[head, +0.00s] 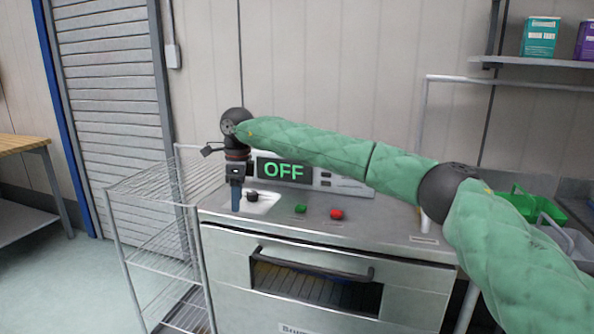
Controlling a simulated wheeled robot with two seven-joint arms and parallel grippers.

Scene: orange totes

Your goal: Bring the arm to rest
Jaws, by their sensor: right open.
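My right arm (310,146), in a green quilted cover, comes in from the right and reaches across above the steel machine (420,243). Its gripper (236,207) points down at the left end of the machine's top, in front of a black knob (252,196) on a pale plate. It is open, with nothing seen between its fingers; whether it touches the knob or plate is unclear. A display (283,170) behind it reads OFF in green. A green button (300,208) and a red button (337,214) sit to the right. My left gripper is out of view.
A wire rack (160,187) stands left of the machine. The machine's front has a handled door (312,262) with a window. A wooden table (20,145) is at far left. Green bins (538,206) and a shelf (540,62) with tins are at right. Open floor lies at lower left.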

